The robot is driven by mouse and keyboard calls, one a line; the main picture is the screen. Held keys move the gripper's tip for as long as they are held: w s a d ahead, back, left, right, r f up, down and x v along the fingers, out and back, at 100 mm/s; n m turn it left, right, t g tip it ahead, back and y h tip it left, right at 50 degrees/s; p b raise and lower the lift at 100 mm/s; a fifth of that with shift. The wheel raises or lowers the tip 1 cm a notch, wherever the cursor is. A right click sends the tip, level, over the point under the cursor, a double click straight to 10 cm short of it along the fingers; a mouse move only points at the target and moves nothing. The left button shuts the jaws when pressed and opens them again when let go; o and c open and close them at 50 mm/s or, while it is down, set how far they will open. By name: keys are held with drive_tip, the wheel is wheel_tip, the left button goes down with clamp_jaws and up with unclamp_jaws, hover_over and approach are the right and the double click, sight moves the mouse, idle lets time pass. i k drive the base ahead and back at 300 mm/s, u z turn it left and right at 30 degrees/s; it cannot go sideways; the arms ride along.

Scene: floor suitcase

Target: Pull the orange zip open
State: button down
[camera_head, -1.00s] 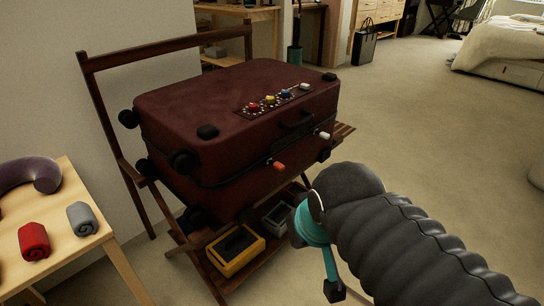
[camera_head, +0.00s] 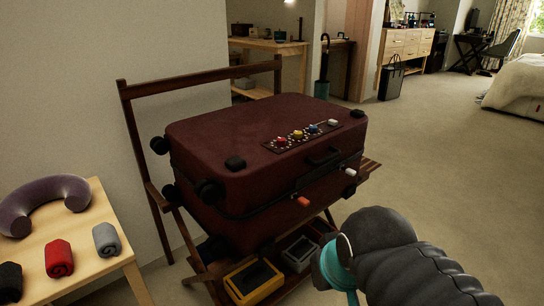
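The dark red suitcase (camera_head: 230,140) lies flat and shut on a dark wooden rack. The orange zip pull (camera_head: 303,201) sits on the seam of its near side, left of and below the black handle (camera_head: 323,157). A white zip pull (camera_head: 350,171) is further right on the same seam. My arm, in a black ribbed sleeve with a teal wrist part, reaches in from the lower right, in front of the suitcase and apart from it in the picture. My gripper itself is out of view below the bottom edge.
A panel with coloured knobs (camera_head: 310,135) is on the suitcase top. A yellow tray (camera_head: 254,282) and a grey tray (camera_head: 299,254) sit on the rack's lower shelf. A wooden table (camera_head: 101,214) with a neck pillow and rolled cloths stands left. Carpet is clear at right.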

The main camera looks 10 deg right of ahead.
sight(301, 201)
drive_tip(key=u, duration=1.3)
drive_tip(key=k, duration=1.15)
drive_tip(key=z, duration=1.45)
